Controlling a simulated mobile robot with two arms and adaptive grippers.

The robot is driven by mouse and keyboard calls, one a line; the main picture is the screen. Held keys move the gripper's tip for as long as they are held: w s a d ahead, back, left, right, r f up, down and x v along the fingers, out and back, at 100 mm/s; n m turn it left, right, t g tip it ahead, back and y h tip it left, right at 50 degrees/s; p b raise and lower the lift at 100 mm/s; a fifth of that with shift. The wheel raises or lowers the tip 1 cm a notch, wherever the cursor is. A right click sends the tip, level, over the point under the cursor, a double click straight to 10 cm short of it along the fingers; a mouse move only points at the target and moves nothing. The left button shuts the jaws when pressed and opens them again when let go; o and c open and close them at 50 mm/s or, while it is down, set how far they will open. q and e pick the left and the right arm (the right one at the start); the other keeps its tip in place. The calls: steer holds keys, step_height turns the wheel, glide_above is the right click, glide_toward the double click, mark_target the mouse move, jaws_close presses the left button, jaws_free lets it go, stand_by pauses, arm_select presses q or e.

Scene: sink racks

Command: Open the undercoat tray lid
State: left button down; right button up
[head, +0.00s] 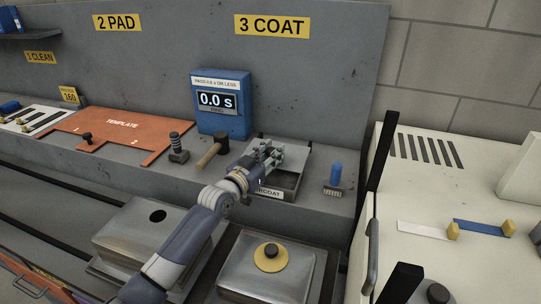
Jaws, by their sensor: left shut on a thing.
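The undercoat tray (287,195) is a grey metal box on the grey ledge under the "3 COAT" sign. Its front label is partly hidden by my arm, with "RCOAT" readable. A dark opening shows at the tray's front right. The grey lid (297,158) shows behind this opening, beside my fingers. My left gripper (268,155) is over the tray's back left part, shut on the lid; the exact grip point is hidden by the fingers. My right gripper is not in view.
A blue timer box (221,105) reading 0.0 s stands behind left. A metal box with a yellow ring (270,258) is in front. A black post (378,165) rises at right.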

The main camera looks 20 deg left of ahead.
arm_select(q)
steer(key=c, duration=1.3)
jaws_free()
steer(key=v, duration=1.2)
